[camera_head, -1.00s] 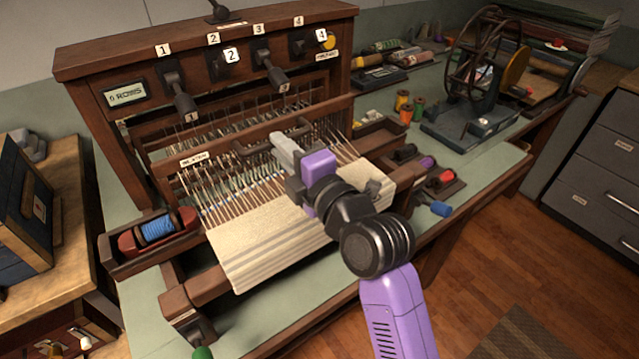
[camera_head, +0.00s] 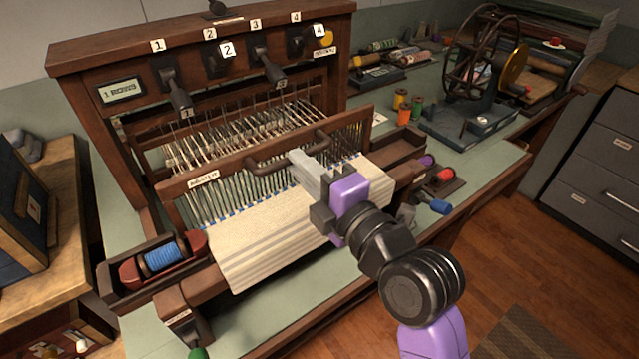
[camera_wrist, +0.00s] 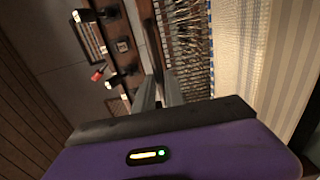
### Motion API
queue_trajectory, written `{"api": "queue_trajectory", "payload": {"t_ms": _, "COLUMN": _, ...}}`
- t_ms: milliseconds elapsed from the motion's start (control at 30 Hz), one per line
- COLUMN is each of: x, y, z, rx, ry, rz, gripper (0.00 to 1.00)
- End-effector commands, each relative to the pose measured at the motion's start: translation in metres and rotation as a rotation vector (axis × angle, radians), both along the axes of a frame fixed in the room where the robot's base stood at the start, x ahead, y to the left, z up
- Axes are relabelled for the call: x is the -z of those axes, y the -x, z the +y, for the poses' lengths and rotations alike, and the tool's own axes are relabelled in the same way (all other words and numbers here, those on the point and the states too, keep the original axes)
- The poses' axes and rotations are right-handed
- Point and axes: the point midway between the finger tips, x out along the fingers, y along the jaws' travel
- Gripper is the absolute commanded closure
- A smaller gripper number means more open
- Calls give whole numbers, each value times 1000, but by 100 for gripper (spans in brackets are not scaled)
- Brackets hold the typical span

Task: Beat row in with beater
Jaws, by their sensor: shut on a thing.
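The wooden beater (camera_head: 232,167) of the loom, labelled "BEATER", stands forward against the edge of the cream striped cloth (camera_head: 290,237). My gripper (camera_head: 303,160) is shut on the beater's dark handle (camera_head: 262,165); the fingers hide part of it. Blue weft (camera_head: 236,214) shows in short spots along the cloth edge, just in front of the beater's reed. In the wrist view, my fingers (camera_wrist: 160,92) reach toward the beater beside the cloth (camera_wrist: 232,50). The loom's small display (camera_head: 121,91) reads "1 ROWS".
A shuttle with blue thread (camera_head: 160,257) lies in the left tray. Numbered levers (camera_head: 175,88) line the loom's top beam. Red and blue spools (camera_head: 440,207) sit to the right. A wheeled winder (camera_head: 480,80) stands at the back right.

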Motion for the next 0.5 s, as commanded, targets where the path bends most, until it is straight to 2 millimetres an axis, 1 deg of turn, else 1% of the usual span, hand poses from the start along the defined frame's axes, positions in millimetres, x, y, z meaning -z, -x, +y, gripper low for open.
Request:
{"api": "queue_trajectory", "payload": {"t_ms": 233, "x": 2, "y": -2, "z": 1, "rx": 0, "ry": 2, "rz": 5, "gripper": 100}}
{"api": "queue_trajectory", "payload": {"t_ms": 500, "x": 3, "y": -21, "z": 13, "rx": 1, "ry": 3, "rz": 4, "gripper": 100}}
